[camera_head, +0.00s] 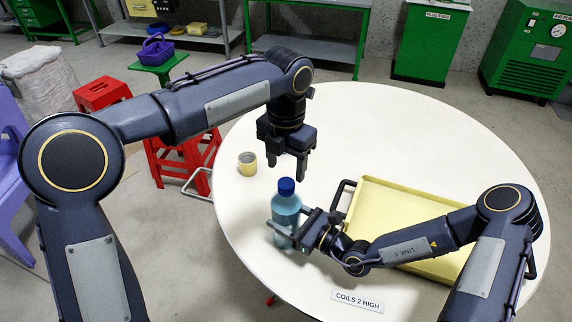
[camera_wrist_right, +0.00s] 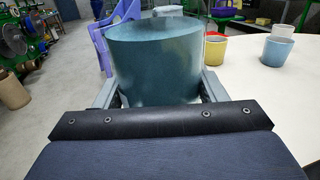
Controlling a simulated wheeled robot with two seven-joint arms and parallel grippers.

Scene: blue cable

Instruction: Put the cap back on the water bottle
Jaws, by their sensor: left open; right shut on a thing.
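The teal water bottle (camera_head: 286,212) stands upright on the white round table, near its left front part. A dark blue cap (camera_head: 286,186) sits on the bottle's top; I cannot tell whether it is screwed tight. My right gripper (camera_head: 284,222) is shut around the bottle's body from the right.
A pale yellow cup (camera_head: 247,163) stands on the table behind and left of the bottle. A yellow tray (camera_head: 400,197) with dark handles lies right of it, partly under my right arm. A label plate (camera_head: 357,301) lies at the front.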

